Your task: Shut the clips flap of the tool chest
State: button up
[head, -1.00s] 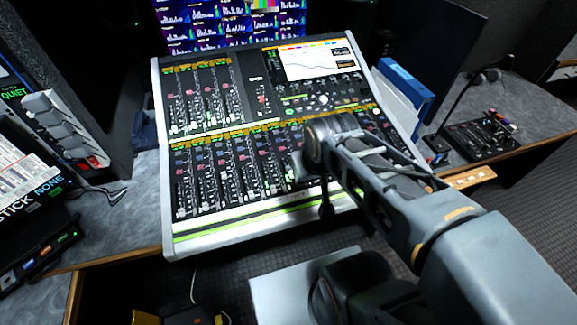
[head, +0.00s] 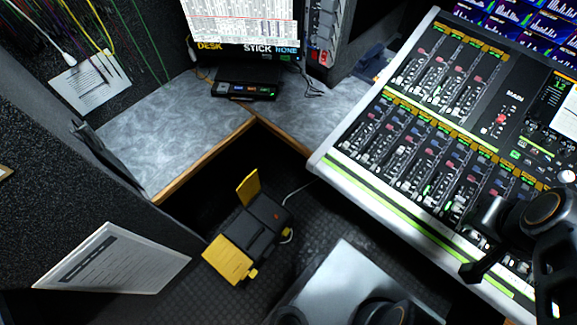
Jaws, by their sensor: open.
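The tool chest (head: 262,222) is a small black case on the floor, left of centre, below the corner of the desk. One yellow flap (head: 248,188) stands up at its back left. Another yellow flap (head: 228,260) lies folded out at its front. I cannot read any label, so I cannot tell which is the clips flap. My gripper (head: 474,268) is open at the right, dark against the mixing console and far to the right of the chest. Its fingers show only partly, and nothing is seen between them.
The mixing console (head: 335,158) fills the right side. A grey desk (head: 180,120) with a wooden edge runs behind the chest. A black panel with a printed sheet (head: 110,262) stands at the left. A cable lies beside the chest.

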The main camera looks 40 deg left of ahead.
aim_at(250, 186)
jog(key=u, duration=3.55)
jog(key=k, duration=0.55)
jog(key=z, duration=0.95)
jog(key=i, duration=0.8)
jog(key=u, duration=0.05)
